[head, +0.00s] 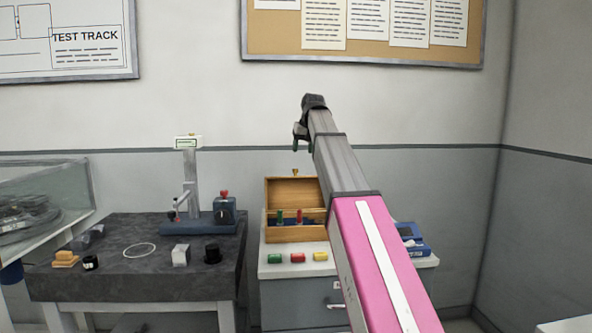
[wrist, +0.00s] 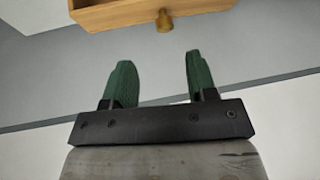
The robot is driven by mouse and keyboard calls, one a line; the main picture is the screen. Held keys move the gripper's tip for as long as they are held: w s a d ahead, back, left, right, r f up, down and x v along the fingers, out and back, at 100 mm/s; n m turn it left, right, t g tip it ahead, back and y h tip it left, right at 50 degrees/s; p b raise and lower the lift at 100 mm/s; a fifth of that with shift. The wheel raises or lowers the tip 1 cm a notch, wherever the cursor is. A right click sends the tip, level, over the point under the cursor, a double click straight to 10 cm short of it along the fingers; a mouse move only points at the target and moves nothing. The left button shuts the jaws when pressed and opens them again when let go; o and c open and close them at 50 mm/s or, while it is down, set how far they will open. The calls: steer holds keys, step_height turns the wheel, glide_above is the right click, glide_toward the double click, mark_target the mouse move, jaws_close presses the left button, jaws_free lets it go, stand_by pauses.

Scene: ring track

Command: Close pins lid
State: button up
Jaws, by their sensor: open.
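The wooden pins box (head: 283,236) stands on the white-topped cabinet with its lid (head: 291,192) raised upright at the back. A small brass knob (head: 295,172) sits on the lid's top edge. A green pin (head: 280,216) and a red pin (head: 299,216) stand in the box; my arm hides its right side. My gripper (head: 302,143) is open and empty, above the lid in the head view. In the wrist view its green fingers (wrist: 157,75) are spread, with the knob (wrist: 165,21) and a wooden edge (wrist: 120,14) beyond their tips, apart from them.
Green (head: 274,258), red (head: 298,258) and yellow (head: 320,257) pieces lie on the cabinet top (head: 285,271) before the box. A blue device (head: 412,240) sits right of my arm. A dark table (head: 130,273) with a blue-based stand (head: 200,223) is at left.

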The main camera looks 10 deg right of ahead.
steer(key=shift+n, duration=0.6)
steer(key=x, duration=0.7)
steer(key=w+x, duration=0.1)
steer(key=x, duration=0.2)
steer(key=shift+a, duration=0.3)
jaws_close()
